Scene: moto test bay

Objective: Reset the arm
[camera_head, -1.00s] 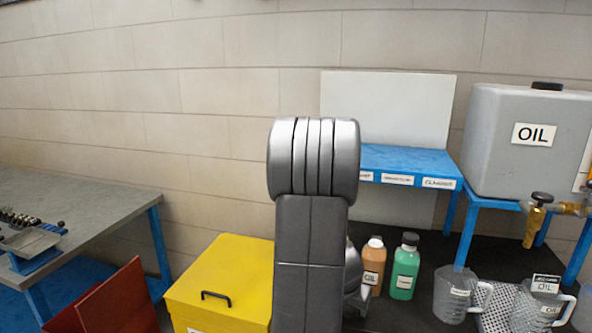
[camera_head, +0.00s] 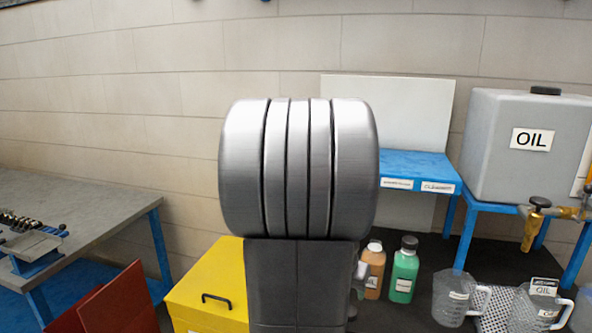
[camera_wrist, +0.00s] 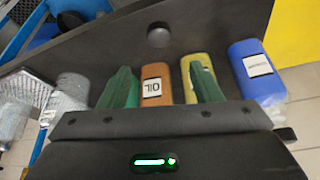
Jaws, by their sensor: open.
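My gripper (camera_wrist: 160,66) shows in the wrist view with its two green fingers apart and nothing held between them. Behind the fingers stand an orange bottle (camera_wrist: 154,96) with an OIL label, a yellow bottle (camera_wrist: 196,68) and a blue bottle (camera_wrist: 256,66). In the head view my arm's silver joint and dark link fill the middle, and the gripper is hidden. They partly cover the yellow box and the blue shelf.
A yellow box (camera_head: 215,280) stands left of my arm. An orange bottle (camera_head: 373,278) and green bottle (camera_head: 404,272) stand right of it, near a clear jug (camera_head: 451,300). A grey oil tank (camera_head: 495,160) sits at right. A workbench (camera_head: 90,208) is at left.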

